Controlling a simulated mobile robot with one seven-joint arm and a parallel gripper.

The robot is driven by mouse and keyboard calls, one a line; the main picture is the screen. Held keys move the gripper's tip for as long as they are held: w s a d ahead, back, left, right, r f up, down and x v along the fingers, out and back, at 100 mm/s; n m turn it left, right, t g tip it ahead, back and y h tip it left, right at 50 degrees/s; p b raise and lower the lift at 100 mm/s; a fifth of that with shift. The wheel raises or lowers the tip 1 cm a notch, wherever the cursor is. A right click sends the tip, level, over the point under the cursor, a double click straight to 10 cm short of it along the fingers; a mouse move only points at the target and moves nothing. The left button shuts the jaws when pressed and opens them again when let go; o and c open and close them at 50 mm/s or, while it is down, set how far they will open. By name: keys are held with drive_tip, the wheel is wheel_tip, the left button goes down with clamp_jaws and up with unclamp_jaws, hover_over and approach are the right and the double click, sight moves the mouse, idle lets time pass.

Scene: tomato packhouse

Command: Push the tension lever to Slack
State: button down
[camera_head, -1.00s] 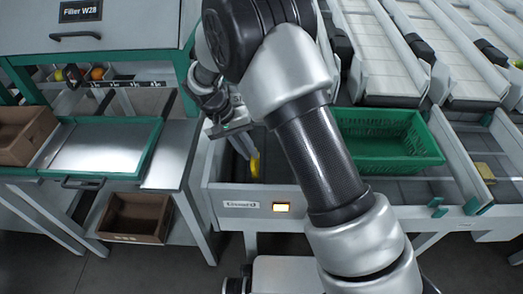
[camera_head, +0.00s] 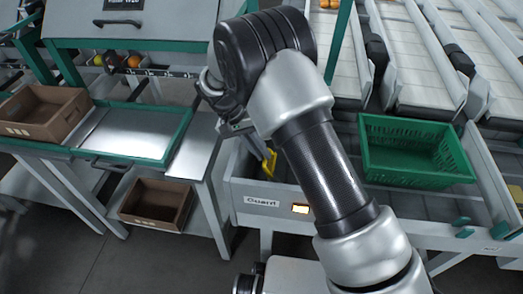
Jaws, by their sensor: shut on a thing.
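My gripper (camera_head: 240,128) is left of the middle, above the grey bin with the label "Guard", partly hidden behind my arm. It looks shut on a small yellow piece (camera_head: 269,161) that shows just below and to its right. The fingertips and the exact contact are too small and covered to make out. I cannot tell whether the yellow piece is part of the tension lever. No lever marked Slack can be picked out in this view.
A green crate (camera_head: 366,160) stands right of my arm, below the white conveyor lanes (camera_head: 412,60). At left are a metal tray table (camera_head: 130,133) and brown boxes (camera_head: 47,122) (camera_head: 157,203).

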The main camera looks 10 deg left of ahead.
drive_tip(key=shift+s+a+f, duration=0.2)
drive_tip(key=shift+a+f, duration=0.2)
drive_tip(key=shift+a, duration=0.25)
drive_tip(key=c, duration=1.8)
unclamp_jaws()
